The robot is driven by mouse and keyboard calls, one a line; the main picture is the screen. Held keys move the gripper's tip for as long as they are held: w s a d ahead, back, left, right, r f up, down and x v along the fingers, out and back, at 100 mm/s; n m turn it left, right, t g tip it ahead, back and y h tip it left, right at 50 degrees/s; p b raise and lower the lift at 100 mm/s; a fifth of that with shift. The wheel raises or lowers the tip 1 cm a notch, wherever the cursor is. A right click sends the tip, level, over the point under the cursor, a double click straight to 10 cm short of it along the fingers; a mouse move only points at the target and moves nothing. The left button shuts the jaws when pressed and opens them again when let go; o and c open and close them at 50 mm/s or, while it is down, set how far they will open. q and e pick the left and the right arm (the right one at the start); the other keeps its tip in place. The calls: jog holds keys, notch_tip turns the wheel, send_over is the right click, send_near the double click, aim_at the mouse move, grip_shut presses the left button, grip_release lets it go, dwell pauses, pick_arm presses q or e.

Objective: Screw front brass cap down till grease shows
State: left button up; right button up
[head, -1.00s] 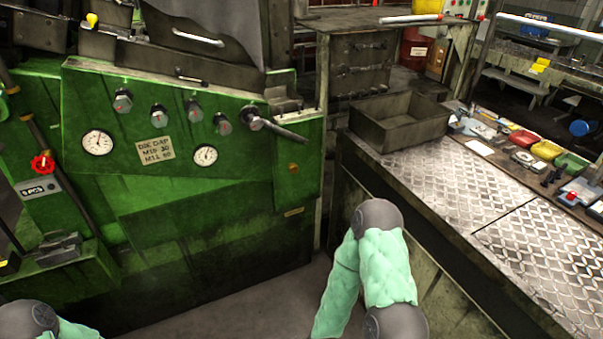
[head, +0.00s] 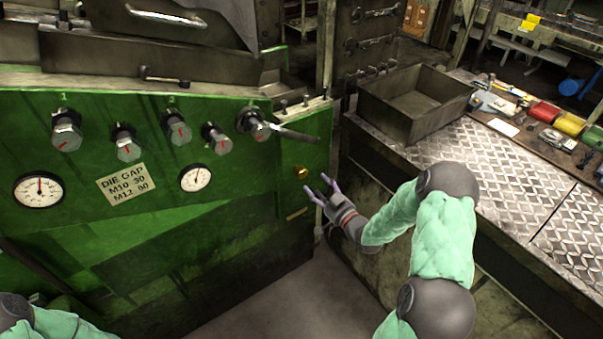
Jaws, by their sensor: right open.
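A small brass cap (head: 301,172) sits on the right end of the green machine's front panel (head: 240,240), below and right of a lever handle. My right gripper (head: 316,184) is open and empty. Its two fingers point up and left toward the cap, and the fingertips appear just below and right of it, apart from it in the picture. I cannot tell the exact depth gap. No grease can be made out at the cap. My left gripper is out of view; only part of my left arm shows at the lower left.
The lever handle (head: 290,132) juts out above the cap. Several knobs and two gauges (head: 196,178) line the panel beside a "DIE GAP" label (head: 126,184). A metal bin (head: 418,100) stands on the tread-plate bench (head: 470,150) at right. Floor between machine and bench is clear.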

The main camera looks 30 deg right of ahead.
aim_at(304, 174)
jog(key=w, duration=0.3)
jog(key=w+b, duration=0.1)
jog(key=w, duration=0.2)
jog(key=w+b, duration=0.1)
jog(key=w, duration=0.2)
jog(key=shift+w+a+f, duration=0.1)
jog(key=shift+w+a, duration=0.2)
jog(key=shift+a, duration=0.1)
jog(key=c, duration=1.2)
